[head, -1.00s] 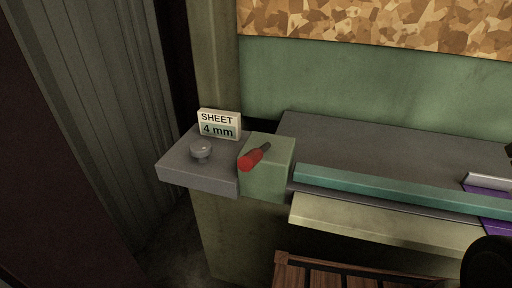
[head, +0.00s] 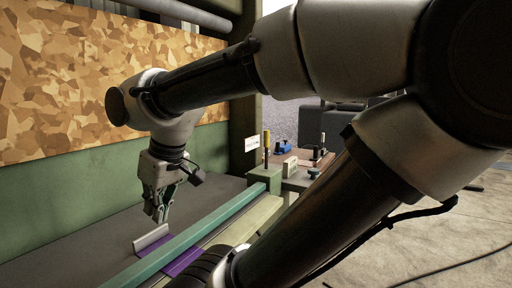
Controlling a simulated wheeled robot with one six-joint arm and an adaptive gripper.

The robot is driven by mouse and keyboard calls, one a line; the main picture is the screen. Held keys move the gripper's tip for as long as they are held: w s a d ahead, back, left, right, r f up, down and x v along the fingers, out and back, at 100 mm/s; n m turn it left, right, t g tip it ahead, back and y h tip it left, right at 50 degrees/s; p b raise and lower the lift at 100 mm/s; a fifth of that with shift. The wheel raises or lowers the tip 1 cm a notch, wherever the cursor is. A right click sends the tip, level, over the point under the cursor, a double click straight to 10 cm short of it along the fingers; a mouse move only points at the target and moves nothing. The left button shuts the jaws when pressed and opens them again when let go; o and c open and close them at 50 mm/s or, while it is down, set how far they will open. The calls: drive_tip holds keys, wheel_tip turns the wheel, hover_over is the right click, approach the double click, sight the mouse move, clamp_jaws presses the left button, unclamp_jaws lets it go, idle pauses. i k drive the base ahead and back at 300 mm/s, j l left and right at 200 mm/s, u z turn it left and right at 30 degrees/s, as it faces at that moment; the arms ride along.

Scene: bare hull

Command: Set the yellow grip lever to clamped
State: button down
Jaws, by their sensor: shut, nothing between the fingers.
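The yellow grip lever (head: 266,141) stands roughly upright at the far right end of the bench, by a green end block (head: 266,176). It is small in the head view, and I cannot read its set position from any mark. My gripper (head: 160,216) hangs fingers down over the grey bench top at the left, well apart from the lever. Its fingers are shut and hold nothing. It is just above a pale metal strip (head: 151,238).
A teal bar (head: 205,232) runs along the bench front, with a purple sheet (head: 184,262) under it. Beside the lever are a blue part (head: 284,147), a small sign block (head: 290,167) and a black-topped post (head: 319,146). A white label (head: 252,143) is on the post behind. My arm crosses the right side.

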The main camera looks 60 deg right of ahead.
sight(267, 132)
drive_tip(key=z, duration=1.85)
drive_tip(key=i, duration=0.25)
drive_tip(key=j+z, duration=0.05)
